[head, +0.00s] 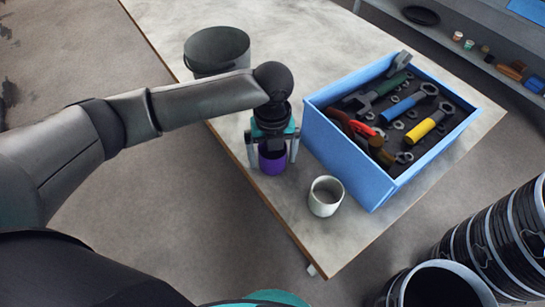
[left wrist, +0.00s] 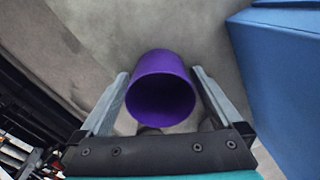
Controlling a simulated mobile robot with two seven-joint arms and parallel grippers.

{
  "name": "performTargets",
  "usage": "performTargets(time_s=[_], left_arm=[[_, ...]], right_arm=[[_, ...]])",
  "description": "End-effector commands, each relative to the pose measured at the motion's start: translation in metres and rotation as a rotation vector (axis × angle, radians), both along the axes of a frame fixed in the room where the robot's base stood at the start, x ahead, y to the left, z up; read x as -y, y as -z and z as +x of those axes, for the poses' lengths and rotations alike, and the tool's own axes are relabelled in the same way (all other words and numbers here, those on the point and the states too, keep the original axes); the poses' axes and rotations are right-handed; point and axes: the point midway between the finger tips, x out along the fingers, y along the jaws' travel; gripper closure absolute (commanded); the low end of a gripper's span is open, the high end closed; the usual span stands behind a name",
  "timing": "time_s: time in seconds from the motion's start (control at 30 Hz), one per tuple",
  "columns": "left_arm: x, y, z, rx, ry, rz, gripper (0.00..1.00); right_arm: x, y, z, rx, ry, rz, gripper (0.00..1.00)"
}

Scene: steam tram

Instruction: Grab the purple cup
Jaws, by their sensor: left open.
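The purple cup (head: 272,158) stands upright on the table near its left edge, and it also shows in the left wrist view (left wrist: 161,90). My left gripper (head: 272,155) points down over the cup. In the left wrist view its open fingers (left wrist: 160,95) are on either side of the cup, with a narrow gap at each side. The gripper hides part of the cup's top in the head view. My right gripper is not in view.
A blue toolbox (head: 345,165) with several tools stands close right of the cup. A white cup (head: 325,196) stands in front of it. A dark bucket (head: 217,52) is behind my left arm. Black buckets (head: 440,285) stand at the lower right. The table's left edge is near the purple cup.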

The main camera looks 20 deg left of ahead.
Motion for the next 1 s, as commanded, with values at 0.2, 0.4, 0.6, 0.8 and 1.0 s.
performTargets(time_s=[0.2, 0.4, 0.6, 0.8, 1.0], left_arm=[[0.0, -0.0011, 0.0002, 0.001, 0.0, 0.0, 0.08], [0.0, -0.0013, 0.0003, 0.001, 0.0, 0.0, 0.3], [-0.0003, -0.0012, 0.0003, 0.001, -0.001, 0.0, 0.53], [-0.0004, -0.001, 0.0001, 0.0, -0.001, 0.001, 0.75], [-0.0004, -0.001, 0.0001, 0.0, -0.001, 0.001, 0.85]], right_arm=[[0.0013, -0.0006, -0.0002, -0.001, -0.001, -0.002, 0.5], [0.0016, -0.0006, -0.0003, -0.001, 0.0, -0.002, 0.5], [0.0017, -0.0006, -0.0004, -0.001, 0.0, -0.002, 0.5], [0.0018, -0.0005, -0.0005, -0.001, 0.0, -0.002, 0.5], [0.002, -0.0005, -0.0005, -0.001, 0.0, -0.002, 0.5]])
